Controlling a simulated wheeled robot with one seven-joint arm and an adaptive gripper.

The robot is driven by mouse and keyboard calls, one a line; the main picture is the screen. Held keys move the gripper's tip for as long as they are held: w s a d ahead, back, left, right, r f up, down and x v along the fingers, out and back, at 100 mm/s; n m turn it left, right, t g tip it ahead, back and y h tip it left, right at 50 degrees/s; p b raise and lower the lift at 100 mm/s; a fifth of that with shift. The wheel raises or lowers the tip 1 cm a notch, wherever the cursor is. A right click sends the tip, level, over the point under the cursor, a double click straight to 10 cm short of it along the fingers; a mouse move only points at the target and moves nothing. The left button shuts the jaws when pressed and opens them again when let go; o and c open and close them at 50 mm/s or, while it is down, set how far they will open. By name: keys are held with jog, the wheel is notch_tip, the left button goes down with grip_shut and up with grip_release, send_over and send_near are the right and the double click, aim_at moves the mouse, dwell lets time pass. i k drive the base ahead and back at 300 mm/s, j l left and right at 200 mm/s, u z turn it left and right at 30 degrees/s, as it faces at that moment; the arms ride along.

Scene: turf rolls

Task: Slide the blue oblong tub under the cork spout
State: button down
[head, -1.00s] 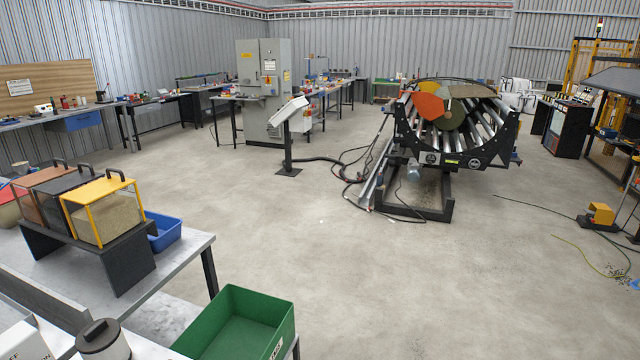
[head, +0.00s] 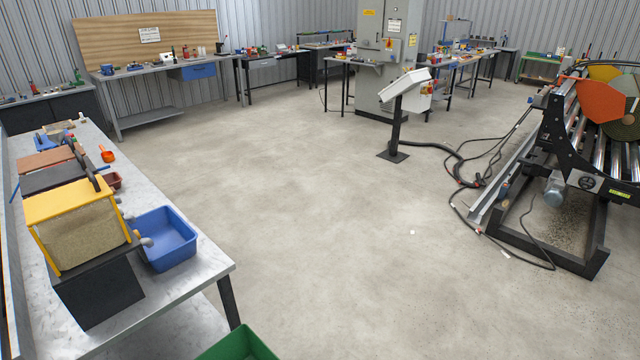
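A blue oblong tub (head: 163,238) sits on the metal workbench (head: 205,268) at the left, close to the bench's right edge. It stands beside a dark stand (head: 98,288) that carries a row of bins. The nearest bin has a yellow frame (head: 75,213) and holds grainy tan material. Behind it are a dark bin (head: 52,178) and a reddish-brown bin (head: 45,160). A grey spout (head: 146,242) pokes out above the tub's near left corner. I cannot tell which spout is the cork one. My gripper is not in view.
A small dark red container (head: 114,180) and an orange scoop-like item (head: 107,155) lie on the bench. A green crate (head: 238,345) is at the bottom edge. Open concrete floor (head: 330,220) lies right of the bench; a roller machine (head: 590,150) and cables are at far right.

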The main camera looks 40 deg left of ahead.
aim_at(175, 240)
jog(key=i+u, duration=0.15)
jog(key=i, duration=0.3)
jog(key=i+u, duration=0.15)
jog(key=i, duration=0.35)
jog(key=i+l+u, duration=0.2)
jog(key=i, duration=0.25)
jog(key=i+l+u, duration=0.15)
jog(key=i, duration=0.3)
jog(key=i+j+u, duration=0.2)
jog(key=u, duration=0.25)
jog(key=i+j+u, duration=0.1)
jog(key=i+u, duration=0.55)
jog(key=u, duration=0.25)
jog(key=i+l+u, duration=0.1)
jog(key=i+u, duration=0.2)
jog(key=u, duration=0.15)
jog(key=i+l+u, duration=0.2)
jog(key=u, duration=0.25)
jog(key=i+j+u, duration=0.25)
jog(key=u, duration=0.2)
jog(key=i+u, duration=0.75)
jog(key=u, duration=0.15)
